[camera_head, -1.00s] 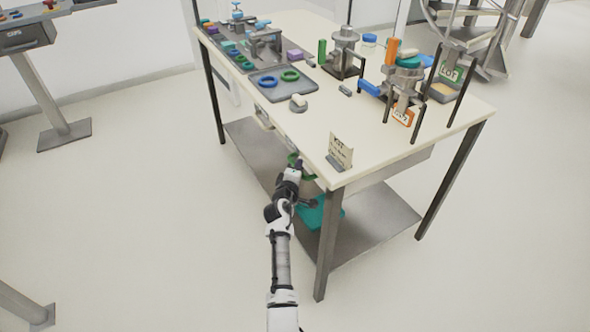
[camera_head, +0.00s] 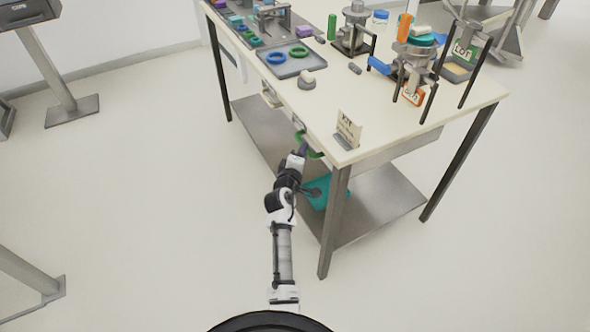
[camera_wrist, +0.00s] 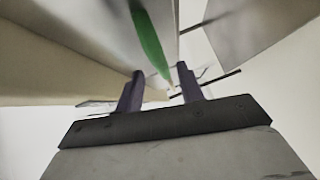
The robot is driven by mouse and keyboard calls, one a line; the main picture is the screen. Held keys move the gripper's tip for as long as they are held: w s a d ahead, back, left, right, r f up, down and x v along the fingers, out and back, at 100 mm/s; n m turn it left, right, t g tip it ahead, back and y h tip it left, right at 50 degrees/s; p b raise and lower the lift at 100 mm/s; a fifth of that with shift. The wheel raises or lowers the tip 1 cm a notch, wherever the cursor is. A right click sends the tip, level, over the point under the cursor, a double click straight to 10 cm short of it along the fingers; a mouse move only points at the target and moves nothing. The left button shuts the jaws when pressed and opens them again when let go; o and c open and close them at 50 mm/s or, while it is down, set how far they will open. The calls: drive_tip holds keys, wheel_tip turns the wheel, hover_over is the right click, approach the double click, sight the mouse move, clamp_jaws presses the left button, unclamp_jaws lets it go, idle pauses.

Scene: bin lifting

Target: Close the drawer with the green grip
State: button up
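The green grip (camera_head: 316,155) shows under the table's front edge in the head view, partly hidden by my gripper (camera_head: 303,149). In the wrist view the green grip (camera_wrist: 151,40) is a long bar slanting across the drawer's grey front (camera_wrist: 85,30). The fingers are apart, with nothing visibly clamped. I cannot tell whether they touch the grip. How far the drawer stands out is hidden in the head view.
The table (camera_head: 330,100) carries a tray (camera_head: 290,62) with rings, a small sign (camera_head: 347,130) near the front corner and several fixtures. A table leg (camera_head: 333,225) stands right of my arm. A teal bin (camera_head: 320,192) sits on the lower shelf (camera_head: 385,205).

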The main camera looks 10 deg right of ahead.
drive_tip(key=b+v, duration=0.1)
drive_tip(key=v, duration=0.7)
drive_tip(key=shift+s+a, duration=0.2)
drive_tip(key=shift+s, duration=0.15)
